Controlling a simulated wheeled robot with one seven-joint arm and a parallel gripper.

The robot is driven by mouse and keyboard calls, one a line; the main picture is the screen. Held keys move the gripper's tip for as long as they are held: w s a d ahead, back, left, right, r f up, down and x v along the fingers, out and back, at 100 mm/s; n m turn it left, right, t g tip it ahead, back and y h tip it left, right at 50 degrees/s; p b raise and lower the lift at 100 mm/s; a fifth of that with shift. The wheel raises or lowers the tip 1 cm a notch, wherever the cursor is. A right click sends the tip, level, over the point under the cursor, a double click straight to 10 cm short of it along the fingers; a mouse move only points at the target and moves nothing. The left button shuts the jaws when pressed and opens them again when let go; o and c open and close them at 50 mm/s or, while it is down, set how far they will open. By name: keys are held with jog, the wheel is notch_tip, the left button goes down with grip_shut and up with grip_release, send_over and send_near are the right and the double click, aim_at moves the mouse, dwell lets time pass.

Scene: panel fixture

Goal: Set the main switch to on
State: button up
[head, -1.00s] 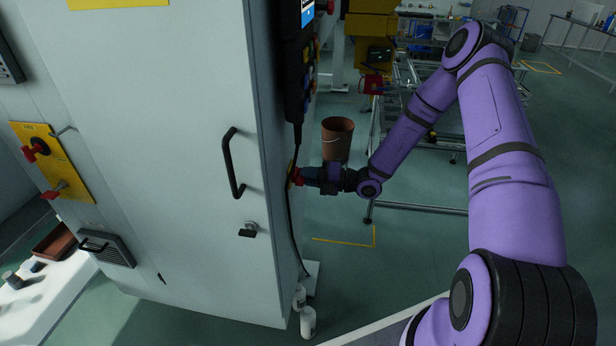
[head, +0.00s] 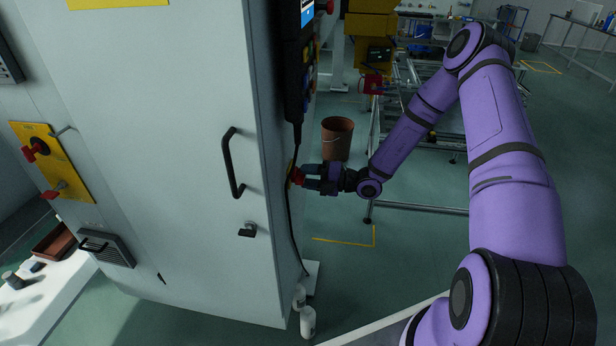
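A red switch handle (head: 296,175) on a yellow plate sits on the right side face of the tall grey cabinet (head: 180,190). My gripper (head: 306,177) is right at this handle, coming from the right. Its two fingers show one above the other with a small gap between them. Their tips meet the red handle in the picture; whether they grip it cannot be told. The plate is seen very edge-on and partly hidden, so the handle's on or off position is not readable.
A black cable (head: 289,215) hangs down beside the handle from a control pendant (head: 296,80). A black door handle (head: 230,163) and a yellow panel with red handles (head: 52,160) are on the cabinet front. A brown bucket (head: 337,138) stands behind my gripper.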

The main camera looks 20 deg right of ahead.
jog(key=v, duration=1)
jog(key=shift+s+d, duration=0.2)
jog(key=shift+d, duration=0.15)
